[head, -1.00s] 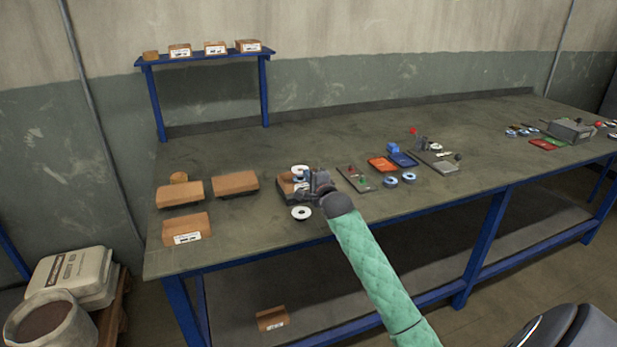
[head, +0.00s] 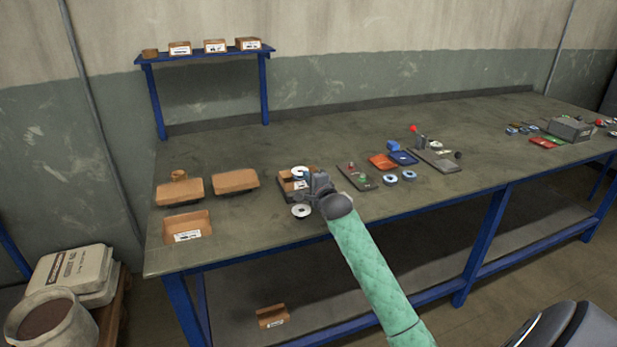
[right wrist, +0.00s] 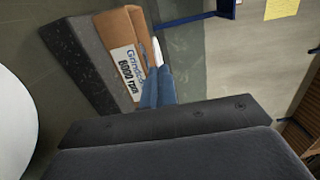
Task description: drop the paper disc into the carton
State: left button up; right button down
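My right gripper (head: 307,178) is above the table near the front, its blue fingers (right wrist: 155,92) pointing at a carton. It looks shut on a white paper disc (head: 299,171), seen as a thin white edge (right wrist: 157,52) at the fingertips in the right wrist view. The small brown carton (head: 287,187) stands beside and below the gripper, partly hidden by it. In the right wrist view it shows a white label (right wrist: 126,72). The disc appears above the carton's far side; the exact gap cannot be told. My left gripper is not in view.
Another white disc (head: 301,211) lies on the table just in front of the gripper. Brown cartons (head: 236,181) stand to the left, more on a blue shelf (head: 205,58) behind. A dark plate with knobs (head: 357,177) and coloured trays (head: 383,161) lie to the right.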

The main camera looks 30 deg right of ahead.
jog(key=c, duration=2.1)
grip_release()
jog(key=o, duration=0.5)
jog(key=shift+a, duration=0.1)
jog(key=shift+f, duration=0.15)
jog(key=shift+s, duration=0.1)
